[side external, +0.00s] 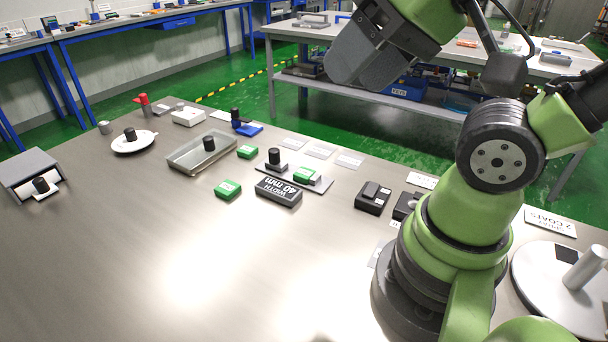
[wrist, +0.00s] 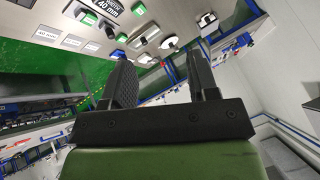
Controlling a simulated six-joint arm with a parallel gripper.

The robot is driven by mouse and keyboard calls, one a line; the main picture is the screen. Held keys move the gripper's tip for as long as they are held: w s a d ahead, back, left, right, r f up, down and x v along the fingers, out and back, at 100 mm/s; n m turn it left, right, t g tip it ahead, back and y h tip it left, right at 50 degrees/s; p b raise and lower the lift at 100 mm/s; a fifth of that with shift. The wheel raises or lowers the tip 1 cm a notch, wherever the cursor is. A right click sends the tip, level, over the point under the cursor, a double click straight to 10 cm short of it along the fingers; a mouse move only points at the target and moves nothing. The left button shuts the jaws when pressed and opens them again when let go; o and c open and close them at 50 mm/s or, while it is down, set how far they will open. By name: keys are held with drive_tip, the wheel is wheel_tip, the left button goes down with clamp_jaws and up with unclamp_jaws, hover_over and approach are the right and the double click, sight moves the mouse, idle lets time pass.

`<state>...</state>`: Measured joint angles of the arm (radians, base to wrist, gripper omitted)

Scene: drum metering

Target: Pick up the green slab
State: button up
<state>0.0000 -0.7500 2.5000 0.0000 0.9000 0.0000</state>
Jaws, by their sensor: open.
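Three small green blocks lie on the steel table; I cannot tell which one is the green slab. One green block (side external: 228,189) lies alone at the front. Another green block (side external: 247,151) lies behind it, beside a shallow metal tray (side external: 186,163). A third green block (side external: 308,175) sits on a grey plate (side external: 318,184) near a black cylinder. Green pieces also show small at the top of the wrist view (wrist: 139,8). My gripper (wrist: 166,48) is open and empty, its two dark fingers apart, well away from the blocks.
A black block marked "WIDTH 40 mm" (side external: 278,191) lies in front of the plate. A white dish (side external: 120,145), a grey box (side external: 28,168) and black devices (side external: 372,198) stand around. A round disc (side external: 560,290) lies at right. The table's front middle is clear.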

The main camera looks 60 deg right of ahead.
idle(0.4)
drive_tip(key=o, duration=0.3)
drive_tip(key=shift+o, duration=0.2)
